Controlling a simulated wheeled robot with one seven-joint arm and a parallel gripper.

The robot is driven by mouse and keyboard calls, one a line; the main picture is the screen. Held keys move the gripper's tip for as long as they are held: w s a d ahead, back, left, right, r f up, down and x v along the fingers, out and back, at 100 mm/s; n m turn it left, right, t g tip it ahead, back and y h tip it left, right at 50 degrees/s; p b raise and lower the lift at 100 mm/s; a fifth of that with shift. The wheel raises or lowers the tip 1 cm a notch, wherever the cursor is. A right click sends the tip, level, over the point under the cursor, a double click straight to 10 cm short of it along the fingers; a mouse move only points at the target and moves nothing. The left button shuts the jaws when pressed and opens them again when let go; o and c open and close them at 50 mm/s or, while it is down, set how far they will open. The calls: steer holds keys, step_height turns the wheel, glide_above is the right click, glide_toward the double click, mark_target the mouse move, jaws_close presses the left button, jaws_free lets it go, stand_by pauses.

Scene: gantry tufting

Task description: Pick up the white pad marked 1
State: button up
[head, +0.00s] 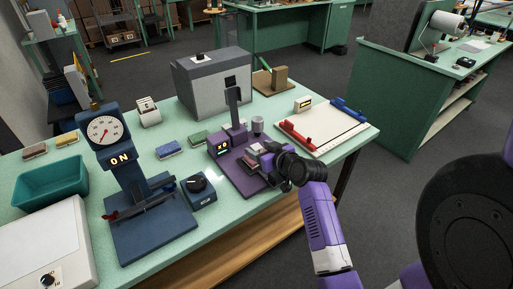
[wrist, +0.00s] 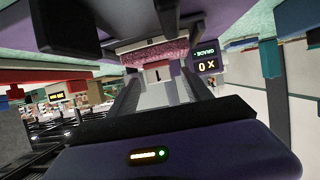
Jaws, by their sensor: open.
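The white pad marked 1 (wrist: 157,76) shows in the wrist view, with a dark 1 on its pale face and a pink fuzzy strip (wrist: 160,53) beyond it. It is at the purple machine (head: 237,170), which stands near the front edge of the green table. My gripper (wrist: 163,90) is open, with one finger on each side of the pad's pale face. I cannot tell whether the fingers touch it. In the head view my gripper (head: 262,166) is low at the front of the purple machine and hides most of the pad.
The machine's display (head: 221,147) reads x0. A dark blue dial gauge stand (head: 150,225) and a small blue knob box (head: 199,192) stand to the left. A white board (head: 325,131) with red and blue bars lies to the right. A grey box (head: 208,88) stands behind.

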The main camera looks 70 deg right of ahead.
steer(key=shift+x, duration=1.1)
jaws_close()
steer(key=shift+r, duration=0.15)
